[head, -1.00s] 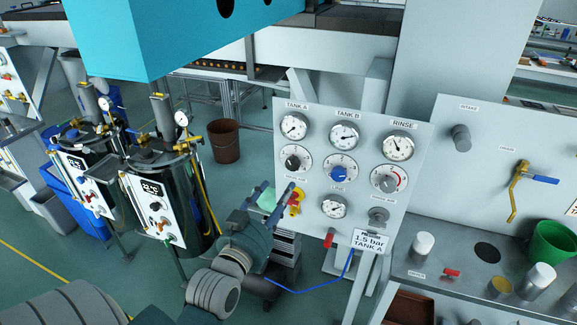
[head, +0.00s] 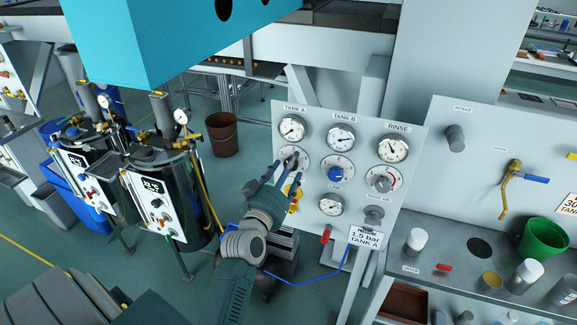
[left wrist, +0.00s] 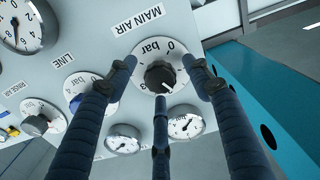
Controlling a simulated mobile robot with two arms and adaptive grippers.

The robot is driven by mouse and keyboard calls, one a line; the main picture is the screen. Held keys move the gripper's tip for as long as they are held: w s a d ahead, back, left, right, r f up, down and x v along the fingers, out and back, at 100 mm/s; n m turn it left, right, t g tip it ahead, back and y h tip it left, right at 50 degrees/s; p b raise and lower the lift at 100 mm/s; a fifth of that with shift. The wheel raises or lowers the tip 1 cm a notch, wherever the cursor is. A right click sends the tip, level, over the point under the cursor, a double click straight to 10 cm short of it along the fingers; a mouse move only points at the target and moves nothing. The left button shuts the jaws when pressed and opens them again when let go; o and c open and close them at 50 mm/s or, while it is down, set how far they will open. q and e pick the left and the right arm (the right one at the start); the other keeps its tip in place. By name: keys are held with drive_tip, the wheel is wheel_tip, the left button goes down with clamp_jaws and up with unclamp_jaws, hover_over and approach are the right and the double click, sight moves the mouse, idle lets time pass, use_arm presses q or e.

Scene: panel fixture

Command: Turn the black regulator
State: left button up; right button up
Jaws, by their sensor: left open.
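The black regulator (head: 291,160) sits on its round white dial under the TANK A gauge on the grey panel (head: 413,140). My left gripper (head: 277,172) is in front of it and partly covers the dial. In the left wrist view the black knob (left wrist: 160,77) shows between the three spread fingertips of my left gripper (left wrist: 160,80). The fingers are open; two stand on either side of the knob and one below it. I cannot tell whether any finger touches the knob. My right gripper is not in view.
A blue knob (head: 336,174) and a grey knob (head: 382,184) sit right of the regulator. A yellow and red valve (head: 293,197) lies just below my fingers. A sign (head: 366,237) reads 1.5 bar TANK A. Two dark tanks (head: 185,199) stand at left.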

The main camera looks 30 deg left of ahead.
use_arm(q)
drive_tip(key=c, duration=1.1)
drive_tip(key=shift+n+p, duration=0.3)
drive_tip(key=shift+n, duration=0.4)
drive_tip(key=shift+c, duration=0.2)
drive_tip(key=o, duration=1.1)
drive_tip(key=shift+o, duration=0.2)
